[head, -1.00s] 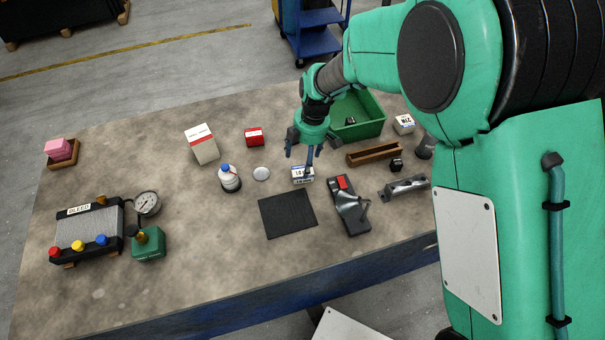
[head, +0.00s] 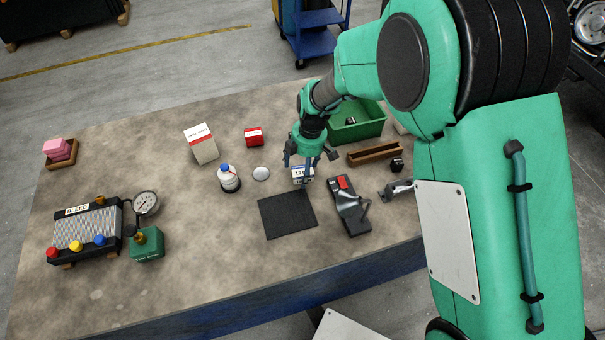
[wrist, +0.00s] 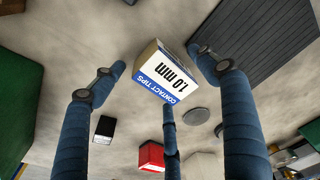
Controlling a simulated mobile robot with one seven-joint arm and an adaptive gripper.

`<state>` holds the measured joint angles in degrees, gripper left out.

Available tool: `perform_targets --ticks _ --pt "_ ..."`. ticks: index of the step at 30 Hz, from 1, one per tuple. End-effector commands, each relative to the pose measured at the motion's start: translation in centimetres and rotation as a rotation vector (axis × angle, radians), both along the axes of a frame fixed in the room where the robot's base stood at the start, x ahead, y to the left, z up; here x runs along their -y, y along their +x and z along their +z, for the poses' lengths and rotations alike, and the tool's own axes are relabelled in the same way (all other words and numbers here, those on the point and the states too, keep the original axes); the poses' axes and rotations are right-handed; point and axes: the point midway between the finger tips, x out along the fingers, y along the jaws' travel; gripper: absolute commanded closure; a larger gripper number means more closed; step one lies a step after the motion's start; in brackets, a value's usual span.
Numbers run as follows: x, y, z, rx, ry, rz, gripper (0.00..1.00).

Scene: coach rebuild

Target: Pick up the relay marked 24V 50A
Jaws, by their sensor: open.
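No marking 24V 50A is readable in any view. Small black blocks that could be relays are one (head: 397,164) by the wooden tray's right end and one (head: 351,120) inside the green bin. The wrist view shows a black block with a pale face (wrist: 105,129), apart from my fingers. My gripper (head: 309,165) is open, its three fingers spread above a white-and-blue box (head: 298,175). In the wrist view this box (wrist: 163,72), marked CONTACT TIPS 1.0 mm, lies between the open fingers (wrist: 165,80); contact cannot be told.
The green bin (head: 372,130) stands behind my gripper, and the wooden tray (head: 375,154) is to its right. A black mat (head: 287,214) and a black tool with a red part (head: 350,208) lie in front. A white bottle (head: 228,180) and red box (head: 254,137) stand left.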

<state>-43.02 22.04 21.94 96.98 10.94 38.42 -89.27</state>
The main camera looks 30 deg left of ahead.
Motion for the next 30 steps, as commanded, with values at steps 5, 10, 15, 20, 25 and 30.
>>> perform_targets --ticks 5,10,15,20,25,30 --pt "0.0 0.0 0.0 0.0 0.0 0.0 0.26" --pt "0.0 0.0 0.0 0.0 0.0 0.0 0.6" --pt "0.0 0.0 0.0 0.0 0.0 0.0 0.78" --pt "0.0 0.0 0.0 0.0 0.0 0.0 0.78" --pt "0.0 0.0 0.5 0.001 0.001 0.0 0.78" --pt "-0.1 0.0 2.1 0.001 0.002 0.001 0.78"
